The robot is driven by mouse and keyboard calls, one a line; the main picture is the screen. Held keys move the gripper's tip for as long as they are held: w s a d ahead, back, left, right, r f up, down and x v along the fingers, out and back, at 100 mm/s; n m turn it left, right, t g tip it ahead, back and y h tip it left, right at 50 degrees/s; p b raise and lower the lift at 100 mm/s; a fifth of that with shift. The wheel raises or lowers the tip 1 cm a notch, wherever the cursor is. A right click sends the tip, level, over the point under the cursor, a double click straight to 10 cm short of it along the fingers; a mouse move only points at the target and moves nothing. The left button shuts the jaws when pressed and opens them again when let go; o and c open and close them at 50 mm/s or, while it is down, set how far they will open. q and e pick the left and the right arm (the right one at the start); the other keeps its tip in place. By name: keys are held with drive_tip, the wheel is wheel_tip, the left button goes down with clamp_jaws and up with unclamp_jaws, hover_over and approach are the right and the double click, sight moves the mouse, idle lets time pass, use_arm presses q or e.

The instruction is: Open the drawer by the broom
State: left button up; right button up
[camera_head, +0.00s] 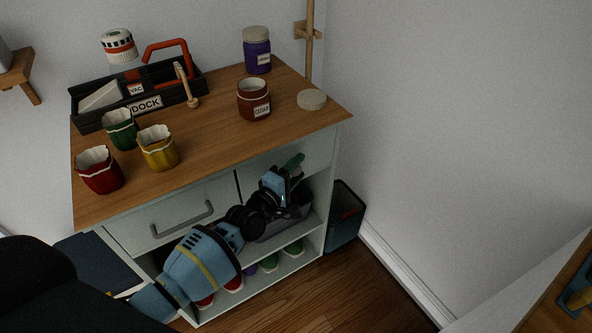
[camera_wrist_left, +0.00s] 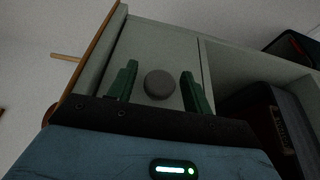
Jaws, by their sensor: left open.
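The broom's wooden pole (camera_head: 309,42) stands upright at the back right corner of the cabinet. The pale drawer front nearest it (camera_head: 318,150) looks flush with the cabinet. My left arm partly hides it in the head view. In the left wrist view this drawer front (camera_wrist_left: 145,48) carries a round grey knob (camera_wrist_left: 159,84). My left gripper (camera_head: 294,166) is in front of the drawer, open and empty. In the left wrist view its green fingers (camera_wrist_left: 157,84) stand on either side of the knob, with gaps between. My right gripper is not in view.
A second drawer with a bar handle (camera_head: 182,220) is shut at the left. The wooden top (camera_head: 215,130) holds a tool caddy, cups and jars. Below my arm are open shelves with a grey bin (camera_head: 268,226). A dark bin (camera_head: 344,215) stands at the right.

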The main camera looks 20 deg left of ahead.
use_arm(q)
drive_tip(key=c, duration=1)
clamp_jaws()
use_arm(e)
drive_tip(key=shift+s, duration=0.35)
